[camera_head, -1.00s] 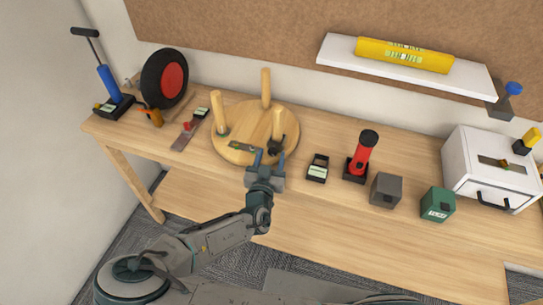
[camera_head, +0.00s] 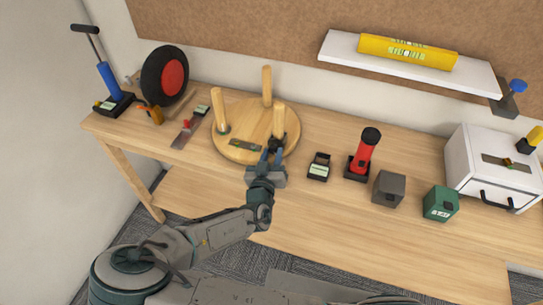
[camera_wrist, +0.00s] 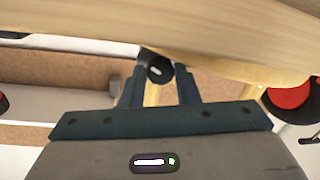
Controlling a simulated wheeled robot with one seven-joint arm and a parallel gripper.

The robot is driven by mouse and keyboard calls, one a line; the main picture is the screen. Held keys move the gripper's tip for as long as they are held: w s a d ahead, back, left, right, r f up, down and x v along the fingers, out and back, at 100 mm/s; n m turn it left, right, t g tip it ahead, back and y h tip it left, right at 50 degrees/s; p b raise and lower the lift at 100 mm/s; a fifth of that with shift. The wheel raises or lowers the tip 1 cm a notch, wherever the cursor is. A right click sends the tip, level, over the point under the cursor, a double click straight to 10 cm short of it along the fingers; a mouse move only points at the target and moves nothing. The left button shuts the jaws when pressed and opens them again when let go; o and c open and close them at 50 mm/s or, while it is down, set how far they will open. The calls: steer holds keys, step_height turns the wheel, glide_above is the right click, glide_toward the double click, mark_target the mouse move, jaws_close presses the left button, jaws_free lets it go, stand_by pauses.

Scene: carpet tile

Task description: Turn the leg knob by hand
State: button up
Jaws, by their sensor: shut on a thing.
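A round wooden stool top (camera_head: 235,150) lies on the bench with three pale legs standing up. A dark knob (camera_head: 275,143) sits at the base of its front right leg (camera_head: 278,120). My gripper (camera_head: 271,155) reaches it from the front, its blue fingers shut on the knob. In the wrist view the black round knob (camera_wrist: 158,69), with a pale mark on its face, sits between the two fingers (camera_wrist: 160,80). The fingers and the wrist hide part of the knob and the leg's foot.
A small level-like tool (camera_head: 244,145) lies on the stool top. A black box (camera_head: 319,167), a red torch (camera_head: 364,153), a grey block (camera_head: 388,189) and a green box (camera_head: 440,204) stand to the right. A wheel (camera_head: 165,77) stands back left.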

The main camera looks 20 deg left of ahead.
steer(key=o, duration=1)
steer(key=shift+c, duration=0.2)
